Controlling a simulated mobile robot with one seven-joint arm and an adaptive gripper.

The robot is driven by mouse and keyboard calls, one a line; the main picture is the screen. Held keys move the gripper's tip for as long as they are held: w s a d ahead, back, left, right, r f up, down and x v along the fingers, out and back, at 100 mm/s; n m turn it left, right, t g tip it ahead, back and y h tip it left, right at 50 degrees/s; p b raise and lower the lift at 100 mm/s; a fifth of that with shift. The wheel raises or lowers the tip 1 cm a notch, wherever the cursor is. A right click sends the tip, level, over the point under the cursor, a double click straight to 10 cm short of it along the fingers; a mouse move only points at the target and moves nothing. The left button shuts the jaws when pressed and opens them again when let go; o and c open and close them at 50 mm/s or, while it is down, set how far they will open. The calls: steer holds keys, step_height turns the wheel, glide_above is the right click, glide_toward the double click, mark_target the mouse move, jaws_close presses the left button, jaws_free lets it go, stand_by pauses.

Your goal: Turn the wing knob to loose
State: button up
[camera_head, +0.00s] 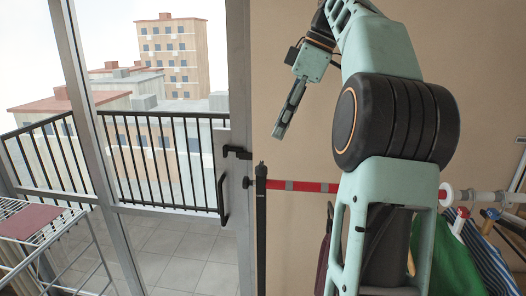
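I cannot make out a wing knob for certain. A small dark knob-like part (247,183) shows between the door frame and a black upright post (261,225), too small to tell its shape or setting. A red bar with grey bands (308,186) runs right from the post and passes behind my arm. My gripper (283,129) hangs in the air, tilted down and left, above the red bar in the picture. It is seen edge-on and its fingers look close together; nothing shows between them.
A glass balcony door with a black handle (223,200) and a black latch (236,152) is at left. A drying rack (40,230) with a dark red cloth (28,221) stands at lower left. Green (458,258) and striped (490,258) clothes hang at lower right. My arm hides the middle.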

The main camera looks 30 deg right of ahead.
mark_target(263, 165)
steer(key=x, duration=0.5)
steer(key=b+x, duration=0.1)
steer(key=x, duration=0.4)
steer(key=shift+s+a+f, duration=0.15)
steer(key=shift+a+f, duration=0.05)
steer(key=shift+f, duration=0.1)
steer(key=shift+c, duration=0.4)
steer(key=shift+b, duration=0.3)
jaws_close()
